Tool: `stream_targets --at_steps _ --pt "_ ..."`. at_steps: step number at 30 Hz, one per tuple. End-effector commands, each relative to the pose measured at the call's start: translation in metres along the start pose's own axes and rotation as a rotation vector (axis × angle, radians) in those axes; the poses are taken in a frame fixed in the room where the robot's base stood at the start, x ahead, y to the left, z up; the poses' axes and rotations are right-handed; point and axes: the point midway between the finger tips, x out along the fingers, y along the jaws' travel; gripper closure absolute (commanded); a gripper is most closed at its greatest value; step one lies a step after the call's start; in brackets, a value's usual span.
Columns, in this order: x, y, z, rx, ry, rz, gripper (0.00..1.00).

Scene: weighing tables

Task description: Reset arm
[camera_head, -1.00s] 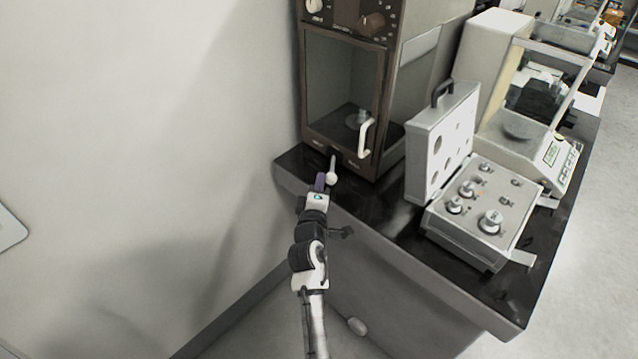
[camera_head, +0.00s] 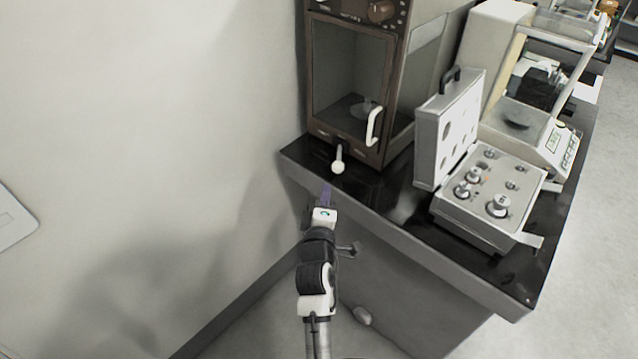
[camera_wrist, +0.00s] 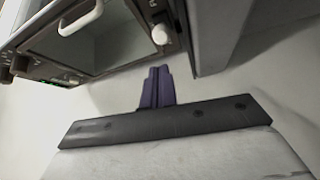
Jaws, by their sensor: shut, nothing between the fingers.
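My gripper (camera_head: 326,194) shows in the head view just in front of the black table's near left corner, below the brown balance cabinet. Its purple fingers are together and hold nothing. In the wrist view the closed fingers (camera_wrist: 157,87) point toward the lower front of the cabinet, with the white knob (camera_wrist: 161,34) beyond them. In the head view the gripper is apart from that knob (camera_head: 338,166). My arm reaches up from the bottom of the picture.
The cabinet (camera_head: 398,101) has a glass front and a white handle (camera_head: 374,126). A plain wall (camera_head: 150,110) is at the left, with open floor at the right.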

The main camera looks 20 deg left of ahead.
Motion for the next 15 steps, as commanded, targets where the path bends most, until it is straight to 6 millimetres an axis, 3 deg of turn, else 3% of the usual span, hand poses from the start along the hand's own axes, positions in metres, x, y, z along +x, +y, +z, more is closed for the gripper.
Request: stream_targets --at_steps 11,15 --pt "-0.013 0.001 0.006 0.000 0.001 0.000 1.00" --pt "-0.009 0.024 -0.015 0.062 0.051 0.051 1.00"
